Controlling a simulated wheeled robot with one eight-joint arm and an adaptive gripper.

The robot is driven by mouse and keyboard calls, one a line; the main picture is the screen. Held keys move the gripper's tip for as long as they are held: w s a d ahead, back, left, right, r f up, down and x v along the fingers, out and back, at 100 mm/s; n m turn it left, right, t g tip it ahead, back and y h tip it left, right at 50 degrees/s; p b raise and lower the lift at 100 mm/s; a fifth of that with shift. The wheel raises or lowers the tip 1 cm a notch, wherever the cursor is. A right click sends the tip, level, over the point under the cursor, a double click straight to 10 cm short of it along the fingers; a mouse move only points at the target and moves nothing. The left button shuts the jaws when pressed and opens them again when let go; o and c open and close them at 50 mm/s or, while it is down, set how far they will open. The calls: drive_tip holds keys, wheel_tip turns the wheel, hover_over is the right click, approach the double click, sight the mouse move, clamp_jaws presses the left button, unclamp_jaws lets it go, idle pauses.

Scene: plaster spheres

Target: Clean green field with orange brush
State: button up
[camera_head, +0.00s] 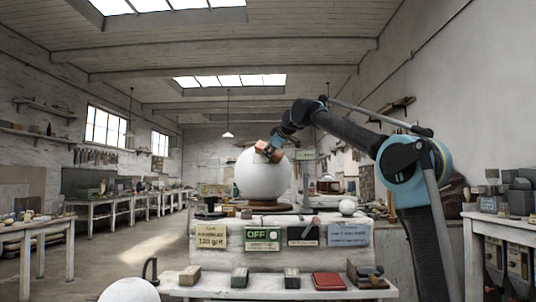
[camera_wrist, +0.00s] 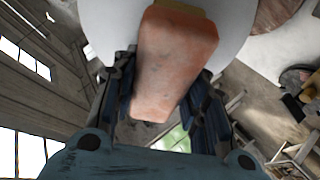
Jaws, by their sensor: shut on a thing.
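My gripper (camera_head: 274,145) is shut on an orange brush (camera_head: 265,152), at the upper right of a large white sphere (camera_head: 260,178). In the wrist view the brush (camera_wrist: 172,65) is an orange-red block between the two dark fingers, with a yellowish strip at its far end. The sphere (camera_wrist: 105,28) fills the space behind the brush; I cannot tell whether they touch. No green field is clear on the visible side of the sphere. A green card marked OFF (camera_head: 262,246) is on the front of the white pedestal (camera_head: 220,260).
Several small blocks, a red pad (camera_head: 329,281) and a dark tool (camera_head: 367,275) lie on the front shelf. A small white ball (camera_head: 347,207) sits right of the large sphere. A side table (camera_head: 45,227) stands left, with open floor between.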

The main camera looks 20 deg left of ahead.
sight(263, 145)
drive_tip(key=shift+a, duration=0.1)
drive_tip(key=shift+a+r, duration=0.3)
drive_tip(key=shift+a, duration=0.35)
drive_tip(key=shift+a+r, duration=0.35)
drive_tip(key=shift+a, duration=0.25)
drive_tip(key=shift+a+r, duration=0.3)
drive_tip(key=shift+a, duration=0.35)
drive_tip(key=shift+d, duration=0.1)
drive_tip(key=shift+s+d, duration=0.25)
drive_tip(key=shift+d, duration=0.3)
drive_tip(key=shift+s+d, duration=0.25)
drive_tip(key=shift+d, duration=0.3)
drive_tip(key=shift+w+a+f, duration=0.2)
drive_tip(key=shift+w+f, duration=0.3)
drive_tip(key=shift+w, duration=0.05)
drive_tip(key=shift+d+f, duration=0.25)
drive_tip(key=shift+d, duration=0.25)
drive_tip(key=shift+d+f, duration=0.2)
drive_tip(key=shift+d, duration=0.25)
